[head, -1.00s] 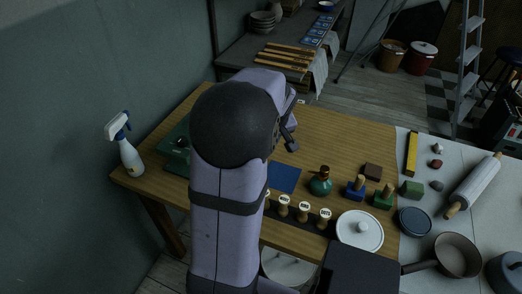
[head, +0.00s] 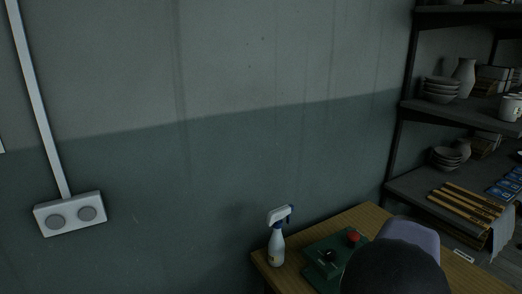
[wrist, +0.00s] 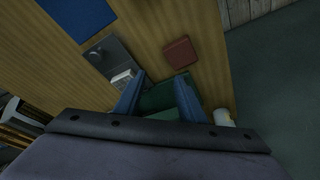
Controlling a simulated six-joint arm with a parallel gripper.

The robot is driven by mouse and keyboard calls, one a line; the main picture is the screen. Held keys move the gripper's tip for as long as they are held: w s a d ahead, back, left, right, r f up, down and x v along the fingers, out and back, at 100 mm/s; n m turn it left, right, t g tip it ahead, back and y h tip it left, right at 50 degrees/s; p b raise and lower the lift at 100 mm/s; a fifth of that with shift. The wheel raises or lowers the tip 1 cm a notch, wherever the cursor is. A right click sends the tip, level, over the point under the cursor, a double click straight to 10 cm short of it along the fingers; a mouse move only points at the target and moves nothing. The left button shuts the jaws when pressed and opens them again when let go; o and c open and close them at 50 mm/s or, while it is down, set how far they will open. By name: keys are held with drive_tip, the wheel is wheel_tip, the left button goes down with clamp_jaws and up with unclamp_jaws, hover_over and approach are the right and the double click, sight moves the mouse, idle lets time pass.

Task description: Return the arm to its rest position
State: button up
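My arm (head: 400,262) shows in the head view only as a dark rounded joint and a lilac link at the bottom right. My gripper (wrist: 160,82) is seen in the wrist view, its two blue fingers spread apart over the wooden table (wrist: 146,27). A dark green thing (wrist: 157,98) shows between and beyond the fingers. It seems to lie below them, and I see nothing gripped. The gripper itself is outside the head view.
A white spray bottle (head: 277,247) stands on the table's left corner beside a green device (head: 325,262) with a red knob. Shelves with bowls (head: 440,90) stand at the right. A reddish-brown block (wrist: 180,52) and a blue mat (wrist: 77,12) lie on the table.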

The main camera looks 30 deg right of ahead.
drive_tip(key=w+a+f+n+g+y, duration=0.15)
drive_tip(key=w+a, duration=0.25)
drive_tip(key=a, duration=0.7)
drive_tip(key=w+a+f+n+y, duration=0.1)
drive_tip(key=w+a+n, duration=0.2)
drive_tip(key=a, duration=0.8)
drive_tip(key=s+a+f+n+g, duration=0.1)
drive_tip(key=s+a, duration=0.2)
drive_tip(key=a, duration=0.4)
drive_tip(key=s+a+f+n+g, duration=0.1)
drive_tip(key=s+a+f+n, duration=0.1)
drive_tip(key=a, duration=0.5)
wheel_tip(320, 180, up, 14)
drive_tip(key=p, duration=1.3)
drive_tip(key=shift+s+f+h, duration=0.15)
drive_tip(key=shift+s+h, duration=0.05)
drive_tip(key=shift+h, duration=0.15)
drive_tip(key=shift+d+f, duration=0.1)
wheel_tip(320, 180, down, 46)
drive_tip(key=b, duration=4.6)
drive_tip(key=shift+f, duration=0.25)
